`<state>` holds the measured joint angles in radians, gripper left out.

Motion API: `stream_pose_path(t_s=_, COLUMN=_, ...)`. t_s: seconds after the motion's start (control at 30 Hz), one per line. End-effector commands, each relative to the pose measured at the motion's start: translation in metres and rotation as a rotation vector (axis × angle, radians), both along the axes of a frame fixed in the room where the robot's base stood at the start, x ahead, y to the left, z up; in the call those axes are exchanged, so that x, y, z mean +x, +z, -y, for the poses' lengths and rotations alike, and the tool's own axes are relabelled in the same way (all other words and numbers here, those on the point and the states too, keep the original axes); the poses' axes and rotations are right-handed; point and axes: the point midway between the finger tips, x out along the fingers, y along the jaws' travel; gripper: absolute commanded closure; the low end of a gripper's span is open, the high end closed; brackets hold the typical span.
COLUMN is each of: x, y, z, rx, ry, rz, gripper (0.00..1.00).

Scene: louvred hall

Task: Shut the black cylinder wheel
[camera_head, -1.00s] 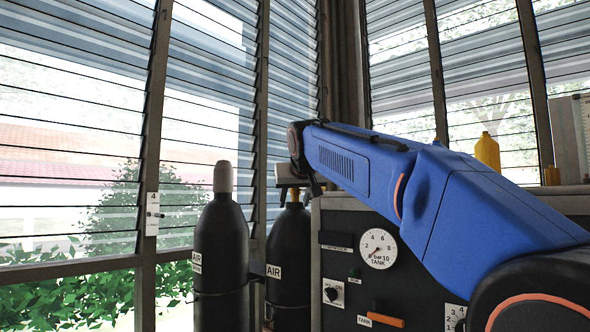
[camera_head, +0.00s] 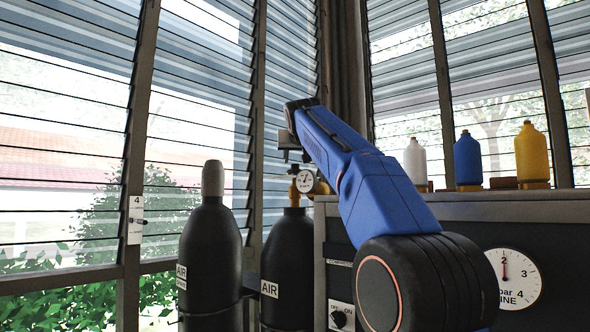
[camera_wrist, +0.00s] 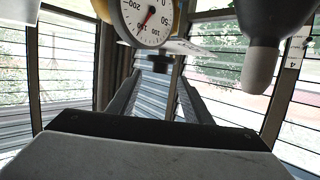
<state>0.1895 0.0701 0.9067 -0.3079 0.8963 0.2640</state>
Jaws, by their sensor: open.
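Two black cylinders marked AIR stand by the windows in the head view. The right one (camera_head: 288,262) has a brass valve and a small white gauge (camera_head: 305,181) on top; the left one (camera_head: 210,262) has a grey cap. My gripper (camera_head: 290,152) is above the right cylinder's valve, its fingers partly hidden by my arm. In the wrist view my gripper (camera_wrist: 158,88) is open and empty. The gauge (camera_wrist: 148,18) shows at the top there, and a small dark knob (camera_wrist: 158,60), perhaps the wheel, shows between and beyond the fingertips. I cannot tell whether it touches them.
A dark panel cabinet (camera_head: 462,208) with a large gauge (camera_head: 512,279) stands to the right. White (camera_head: 415,163), blue (camera_head: 467,160) and yellow (camera_head: 530,152) bottles stand on it. Louvred windows are close behind the cylinders. The grey cap (camera_wrist: 263,67) hangs near the wrist view's right side.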

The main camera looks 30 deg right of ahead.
Motion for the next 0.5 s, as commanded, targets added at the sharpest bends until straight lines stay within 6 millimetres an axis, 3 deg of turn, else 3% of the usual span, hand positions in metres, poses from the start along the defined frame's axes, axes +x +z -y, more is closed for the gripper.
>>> stream_pose_path(t_s=0.5, x=0.052, y=-0.017, z=0.024, rx=0.000, ry=0.000, rz=-0.001, gripper=0.55)
